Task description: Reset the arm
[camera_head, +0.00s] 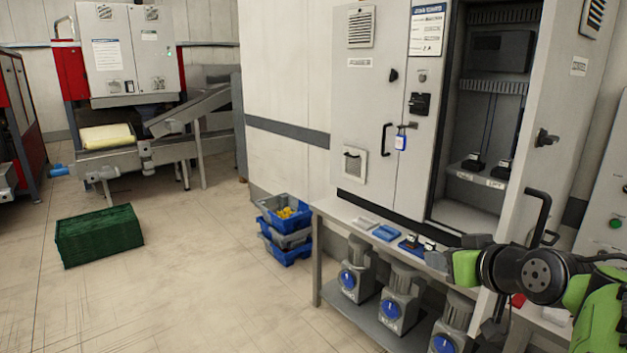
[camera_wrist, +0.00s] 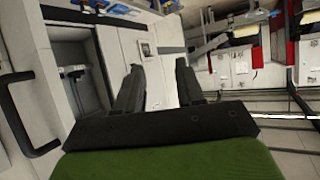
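My gripper (camera_wrist: 158,78) shows in the wrist view with its two dark fingers apart and nothing between them. In the head view my green and black arm reaches in from the lower right, in front of the open electrical cabinet (camera_head: 393,160) and its shelf. I cannot clearly make out the fingers in that view. The wrist view is tilted and shows a cabinet compartment (camera_wrist: 72,75) on the left with a black handle (camera_wrist: 12,115) near it.
A workbench (camera_head: 318,212) under the cabinet holds small parts, with several grey motors (camera_head: 398,300) below. Stacked blue and grey crates (camera_head: 268,232) stand beside it. A green crate (camera_head: 100,236) lies on the open floor (camera_head: 190,290). A conveyor machine (camera_head: 135,60) stands at the back left.

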